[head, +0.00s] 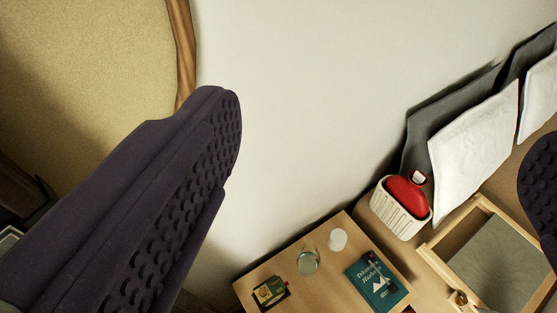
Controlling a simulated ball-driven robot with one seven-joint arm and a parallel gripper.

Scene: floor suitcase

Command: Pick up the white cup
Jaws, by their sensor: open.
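The white cup (338,240) is small and round in the head view. It stands on a light wooden table (300,245) near the bottom middle of the picture. My gripper (382,142) is open and empty. One dark, studded finger fills much of the left side, and part of the other shows at the right edge. The cup appears between the two fingers, below the line of their tips, and neither finger hides it. How far the gripper is from the cup I cannot tell.
A clear glass (307,263) stands close left of the cup. A teal book (377,282) lies to its right, and a small dark box (270,292) lies farther left. A white ribbed basket (390,212) holds a red bottle (405,194). A wooden tray (440,268) and pillows (475,145) are at right.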

